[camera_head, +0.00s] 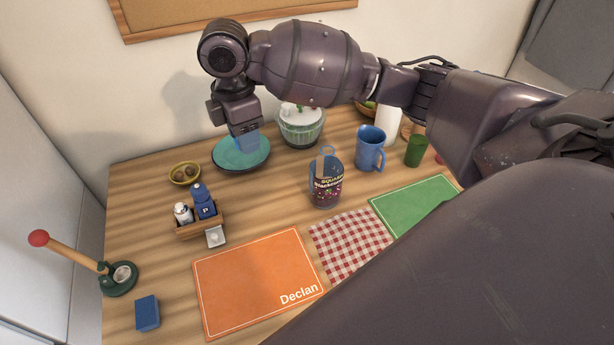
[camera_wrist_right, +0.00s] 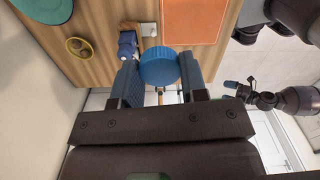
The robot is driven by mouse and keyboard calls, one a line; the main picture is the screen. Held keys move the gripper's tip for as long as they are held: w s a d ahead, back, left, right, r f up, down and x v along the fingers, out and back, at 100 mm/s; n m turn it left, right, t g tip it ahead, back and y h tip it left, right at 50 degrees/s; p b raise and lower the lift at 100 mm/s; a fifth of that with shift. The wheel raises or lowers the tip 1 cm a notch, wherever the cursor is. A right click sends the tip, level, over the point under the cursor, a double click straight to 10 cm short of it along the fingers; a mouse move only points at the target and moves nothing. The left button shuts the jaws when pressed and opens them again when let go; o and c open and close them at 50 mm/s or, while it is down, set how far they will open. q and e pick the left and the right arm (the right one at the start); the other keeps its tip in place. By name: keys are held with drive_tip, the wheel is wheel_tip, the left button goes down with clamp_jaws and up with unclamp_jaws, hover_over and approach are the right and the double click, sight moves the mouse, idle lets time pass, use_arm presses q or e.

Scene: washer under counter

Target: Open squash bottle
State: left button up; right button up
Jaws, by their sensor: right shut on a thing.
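The squash bottle (camera_head: 326,187), clear with a dark blackcurrant label, stands upright near the middle of the table. No cap shows on its top. My right gripper (camera_head: 244,143) is up and left of the bottle, in front of the teal plate in the head view. In the right wrist view my right gripper (camera_wrist_right: 158,88) is shut on a round, ribbed blue cap (camera_wrist_right: 158,67), held between its fingertips. The cap is apart from the bottle. At the right of the wrist view, a dark gripper (camera_wrist_right: 240,90) with bluish tips, apparently my left one, is too small to read.
A teal plate (camera_head: 229,154), small bowl (camera_head: 185,171) and condiment caddy (camera_head: 201,229) are at left. A blue mug (camera_head: 371,150) and green cup (camera_head: 415,151) are right of the bottle. Orange mat (camera_head: 217,270) and checked cloth (camera_head: 349,238) lie in front. Some wood around the bottle is clear.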

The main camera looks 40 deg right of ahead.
wheel_tip(320, 180, down, 3)
drive_tip(key=w+n+b, duration=0.1)
drive_tip(key=n+b, duration=0.1)
drive_tip(key=n, duration=0.2)
drive_tip(key=n+b, duration=0.6)
drive_tip(key=n, duration=1.1)
hover_over(258, 224)
wheel_tip(258, 224, down, 10)
wheel_tip(258, 224, down, 13)
drive_tip(key=shift+f+b, duration=0.1)
drive_tip(key=shift+b, duration=1.15)
drive_tip(key=shift+f, duration=0.6)
wheel_tip(258, 224, down, 5)
drive_tip(key=shift+s+r+b, duration=0.1)
drive_tip(key=shift+b, duration=0.55)
drive_tip(key=shift+f, duration=0.35)
use_arm(q)
wheel_tip(258, 224, down, 12)
drive_tip(key=g, duration=0.1)
drive_tip(key=shift+s+d, duration=0.2)
drive_tip(key=shift+d, duration=0.15)
use_arm(e)
drive_tip(key=shift+r, duration=0.1)
use_arm(q)
drive_tip(key=shift+r, duration=0.15)
